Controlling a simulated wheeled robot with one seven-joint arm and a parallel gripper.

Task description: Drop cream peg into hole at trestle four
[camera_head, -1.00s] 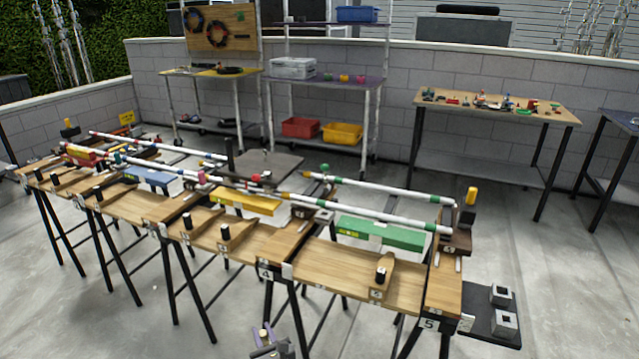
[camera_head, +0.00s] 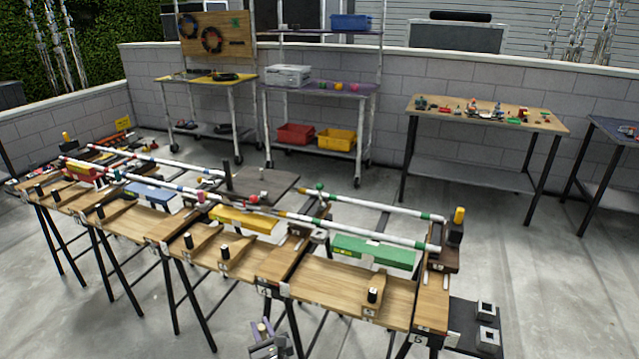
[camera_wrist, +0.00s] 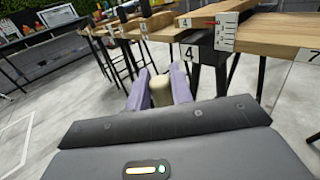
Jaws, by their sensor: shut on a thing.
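My gripper (camera_head: 264,338) is at the bottom of the head view, low in front of the trestle tables. In the wrist view its two purple fingers (camera_wrist: 160,88) are shut on the cream peg (camera_wrist: 161,92), which stands between them. The peg is hard to make out in the head view. Trestle four, with its number 4 label (camera_wrist: 189,52), is just beyond and above the fingers in the wrist view; the peg is apart from it. The hole cannot be made out.
Black trestle legs (camera_head: 190,305) stand close to my gripper. A dark plate with two grey square sockets (camera_head: 486,338) is at the right end.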

